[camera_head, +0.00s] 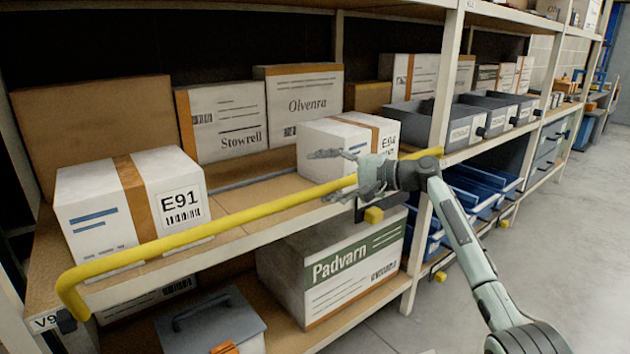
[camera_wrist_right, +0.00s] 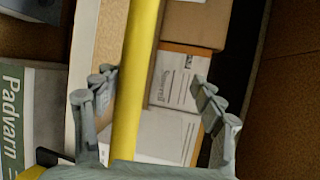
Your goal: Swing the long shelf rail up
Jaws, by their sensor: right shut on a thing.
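The long shelf rail is a yellow bar (camera_head: 232,225) running along the front of the middle shelf. Its bent left end turns down to a dark mount by the left post; its right end lies near the middle upright. My right gripper (camera_head: 326,176) is at the rail's right part, in front of the E94 box. In the right wrist view the rail (camera_wrist_right: 132,95) passes between the fingers of my right gripper (camera_wrist_right: 158,105), nearer the left finger. My left gripper is out of view.
An E91 box (camera_head: 84,212) and an E94 box (camera_head: 326,143) stand on the middle shelf (camera_head: 245,197) behind the rail. A Padvarn box (camera_head: 340,268) and a grey toolbox (camera_head: 208,325) sit below. The right floor (camera_head: 585,240) is clear.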

